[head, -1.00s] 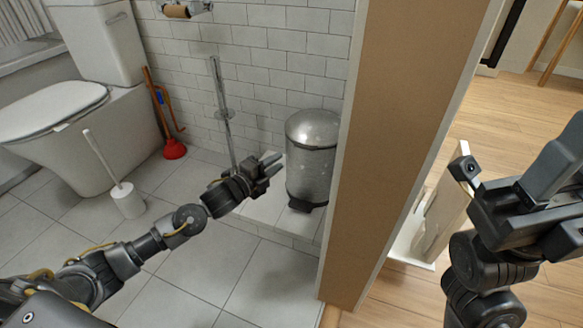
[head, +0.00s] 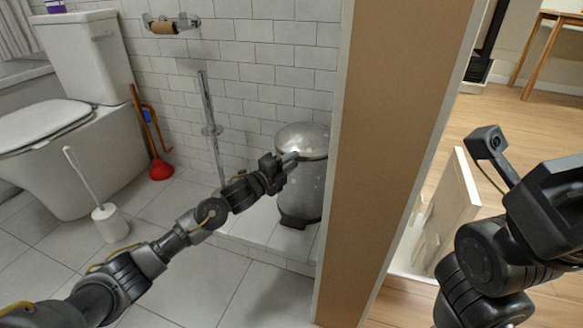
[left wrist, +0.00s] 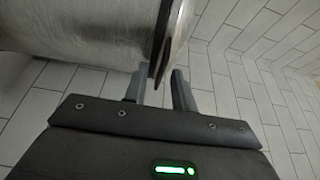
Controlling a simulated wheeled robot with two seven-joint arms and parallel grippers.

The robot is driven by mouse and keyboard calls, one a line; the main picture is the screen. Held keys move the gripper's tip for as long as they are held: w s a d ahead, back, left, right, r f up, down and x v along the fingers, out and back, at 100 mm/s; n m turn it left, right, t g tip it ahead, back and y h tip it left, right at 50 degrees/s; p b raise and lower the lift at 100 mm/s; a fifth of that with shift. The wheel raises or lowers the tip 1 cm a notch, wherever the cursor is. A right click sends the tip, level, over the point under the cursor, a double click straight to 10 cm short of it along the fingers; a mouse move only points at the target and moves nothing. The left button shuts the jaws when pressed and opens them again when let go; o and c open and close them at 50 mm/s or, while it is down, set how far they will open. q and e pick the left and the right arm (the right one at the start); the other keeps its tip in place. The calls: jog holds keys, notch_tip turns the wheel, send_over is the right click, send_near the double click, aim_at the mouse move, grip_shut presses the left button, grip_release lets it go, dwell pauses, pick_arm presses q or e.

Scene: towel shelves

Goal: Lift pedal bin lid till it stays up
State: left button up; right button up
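The pedal bin (head: 308,196) is a grey metal cylinder on the low tiled step, beside the end of the partition wall. Its domed lid (head: 304,138) is down. My left gripper (head: 289,158) is at the front left of the bin, at lid height. In the left wrist view the bin body (left wrist: 85,28) fills the top left, and the lid's rim (left wrist: 180,25) runs down towards the fingers. My left gripper (left wrist: 163,88) is open, with the lower end of the dark rim between its two fingers. My right gripper (head: 552,195) is at the right edge, its fingers unclear.
The partition wall (head: 390,150) stands close to the bin's right. A metal stand (head: 212,130), a red plunger (head: 160,168), a toilet brush (head: 110,222) and a toilet (head: 75,145) are to the left. A white panel (head: 455,215) stands near my right arm.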

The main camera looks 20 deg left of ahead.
pick_arm(q)
jog(key=shift+w+d, duration=0.15)
jog(key=shift+w, duration=0.15)
grip_shut()
